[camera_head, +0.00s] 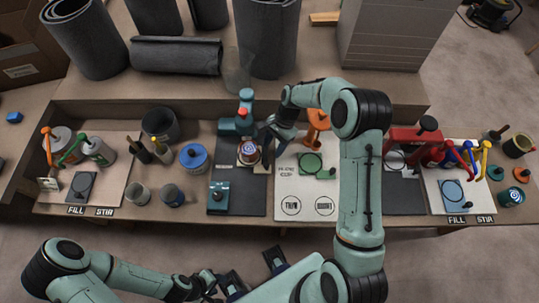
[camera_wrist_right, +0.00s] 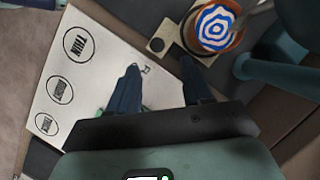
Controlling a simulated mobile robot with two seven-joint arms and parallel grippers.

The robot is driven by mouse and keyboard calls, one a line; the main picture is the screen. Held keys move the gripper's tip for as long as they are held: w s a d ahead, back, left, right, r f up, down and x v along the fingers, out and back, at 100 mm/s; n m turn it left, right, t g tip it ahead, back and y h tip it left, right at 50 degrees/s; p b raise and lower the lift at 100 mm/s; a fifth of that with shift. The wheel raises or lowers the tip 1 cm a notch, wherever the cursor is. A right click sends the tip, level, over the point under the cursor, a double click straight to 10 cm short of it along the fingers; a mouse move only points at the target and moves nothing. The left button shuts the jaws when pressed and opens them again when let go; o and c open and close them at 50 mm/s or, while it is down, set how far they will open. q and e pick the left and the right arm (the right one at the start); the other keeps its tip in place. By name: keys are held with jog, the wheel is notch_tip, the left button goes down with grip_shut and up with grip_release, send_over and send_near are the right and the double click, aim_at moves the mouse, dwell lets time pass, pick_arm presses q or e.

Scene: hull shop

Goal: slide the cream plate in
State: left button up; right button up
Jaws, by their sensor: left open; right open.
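The cream plate (camera_head: 241,160) lies on the dark mat below the teal machine, with a can (camera_head: 249,151) showing a blue-and-white swirl over it. In the right wrist view, the plate (camera_wrist_right: 168,33) shows a tab with a dark round hole, and the swirl-topped can (camera_wrist_right: 215,25) covers its other end. My right gripper (camera_head: 271,141) is open and empty just right of the plate; its fingertips (camera_wrist_right: 159,68) point at the plate's tab and appear apart from it. My left gripper (camera_head: 238,278) is open in front of the bench, far from the plate.
The teal machine (camera_head: 239,118) with a red knob stands behind the can. A white board (camera_head: 305,210) with printed circles lies to the right. A teal block (camera_head: 219,196) and blue-lidded tin (camera_head: 193,158) stand to the left. An orange stand (camera_head: 317,122) rises close to my right forearm.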

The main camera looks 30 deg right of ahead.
pick_arm(q)
jog(key=shift+w+r, duration=0.1)
jog(key=shift+r, duration=0.1)
pick_arm(e)
jog(key=v, duration=0.5)
jog(key=shift+d+r, duration=0.15)
jog(key=shift+r, duration=0.15)
jog(key=shift+f, duration=0.1)
